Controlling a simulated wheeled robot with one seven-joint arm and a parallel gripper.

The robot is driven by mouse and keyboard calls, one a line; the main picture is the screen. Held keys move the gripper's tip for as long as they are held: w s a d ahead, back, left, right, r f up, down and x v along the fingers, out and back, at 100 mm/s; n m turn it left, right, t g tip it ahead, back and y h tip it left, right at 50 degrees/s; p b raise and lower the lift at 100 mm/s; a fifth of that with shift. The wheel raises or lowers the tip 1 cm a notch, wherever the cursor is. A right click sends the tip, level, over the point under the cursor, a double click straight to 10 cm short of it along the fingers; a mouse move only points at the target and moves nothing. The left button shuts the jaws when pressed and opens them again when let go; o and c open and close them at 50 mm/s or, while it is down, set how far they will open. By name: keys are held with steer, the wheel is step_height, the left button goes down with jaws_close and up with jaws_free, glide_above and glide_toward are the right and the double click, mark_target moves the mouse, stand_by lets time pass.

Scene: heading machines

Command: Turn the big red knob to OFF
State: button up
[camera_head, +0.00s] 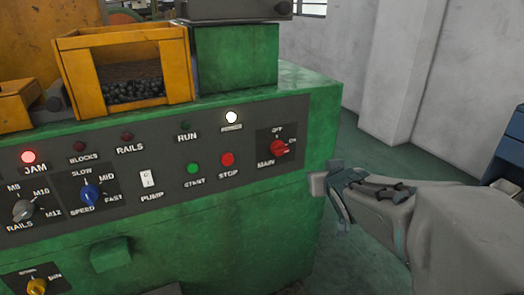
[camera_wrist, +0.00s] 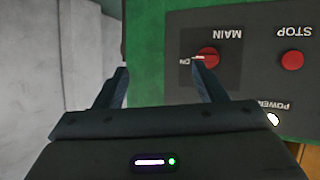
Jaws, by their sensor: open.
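The big red knob (camera_head: 280,148) is on a dark plate marked MAIN, at the right end of the green machine's panel. Its pointer is turned toward ON; OFF is marked above it. In the wrist view, which shows the panel upside down, the knob (camera_wrist: 208,58) lies just beyond the right fingertip, its pale pointer mark at the ON label. My gripper (camera_wrist: 160,68) is open and empty. The knob is not between the fingers. In the head view my gripper (camera_head: 325,183) is right of and below the knob, by the machine's right edge.
A red STOP button (camera_head: 227,159) and a green START button (camera_head: 193,168) are left of the knob. The white POWER lamp (camera_head: 231,117) and red JAM lamp (camera_head: 28,157) are lit. Open floor (camera_head: 365,165) and a pale wall (camera_head: 400,75) lie to the right.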

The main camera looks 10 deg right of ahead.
mark_target(282, 151)
steer(key=w+a+f+n+t+y+b, duration=0.1)
steer(key=w+a+y+b, duration=0.1)
steer(key=w, duration=0.4)
steer(key=w+a+f+n+t+y+b, duration=0.1)
steer(key=w+a+t+y+b, duration=0.1)
steer(key=w, duration=0.4)
steer(key=w+a+f+n+t+y+b, duration=0.1)
steer(key=w+a+n+y+b, duration=0.1)
steer(key=w+b, duration=0.3)
steer(key=shift+w+a+t+y, duration=0.3)
steer(key=shift+w+a+y, duration=0.1)
steer(key=shift+a+y, duration=0.35)
steer(key=c, duration=1)
